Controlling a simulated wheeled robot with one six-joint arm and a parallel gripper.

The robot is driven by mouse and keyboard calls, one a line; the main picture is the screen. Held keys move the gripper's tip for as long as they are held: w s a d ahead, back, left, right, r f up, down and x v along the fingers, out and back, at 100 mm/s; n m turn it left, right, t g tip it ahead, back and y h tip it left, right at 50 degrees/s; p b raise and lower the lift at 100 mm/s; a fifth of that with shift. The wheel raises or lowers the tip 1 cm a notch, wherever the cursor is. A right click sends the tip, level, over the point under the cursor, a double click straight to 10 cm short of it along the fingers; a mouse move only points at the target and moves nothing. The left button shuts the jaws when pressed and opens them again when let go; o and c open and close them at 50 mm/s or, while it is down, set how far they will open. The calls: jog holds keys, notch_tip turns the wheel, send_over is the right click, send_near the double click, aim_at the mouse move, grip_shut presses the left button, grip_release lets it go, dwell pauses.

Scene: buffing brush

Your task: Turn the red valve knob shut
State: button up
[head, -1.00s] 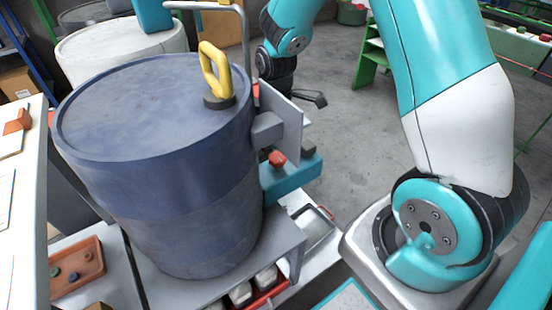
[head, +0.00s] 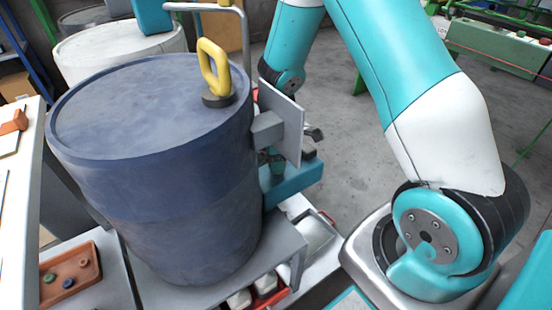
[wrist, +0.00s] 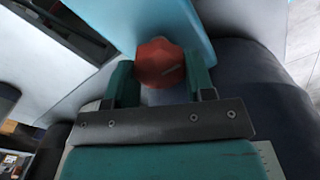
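The red valve knob (wrist: 160,63) has a lobed edge and shows in the wrist view on a teal body (wrist: 140,20). In the head view the knob is hidden behind my gripper and a grey upright plate; the teal body (head: 293,182) shows beside the blue drum. My gripper (wrist: 163,75) has its two green fingers apart, one on each side of the knob. The fingers look open around it; whether either touches the knob I cannot tell. In the head view my gripper is mostly hidden behind the plate.
The large blue drum (head: 150,150) with a yellow handle (head: 212,70) stands left of the valve on a grey stand (head: 285,245). The grey plate (head: 283,120) stands close to my wrist. A terracotta tray (head: 70,276) lies lower left. Floor at the right is open.

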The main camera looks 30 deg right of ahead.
jog(key=c, duration=0.3)
jog(key=m+p, duration=0.2)
jog(key=m, duration=0.1)
jog(key=shift+r, duration=0.15)
jog(key=m+p, duration=0.2)
jog(key=m, duration=0.3)
jog(key=shift+w+d, duration=0.15)
jog(key=m+p, duration=0.1)
jog(key=m, duration=0.3)
jog(key=shift+m+p, duration=0.4)
jog(key=shift+d+m+p, duration=0.15)
jog(key=shift+m+p, duration=0.55)
jog(key=shift+m, duration=1.9)
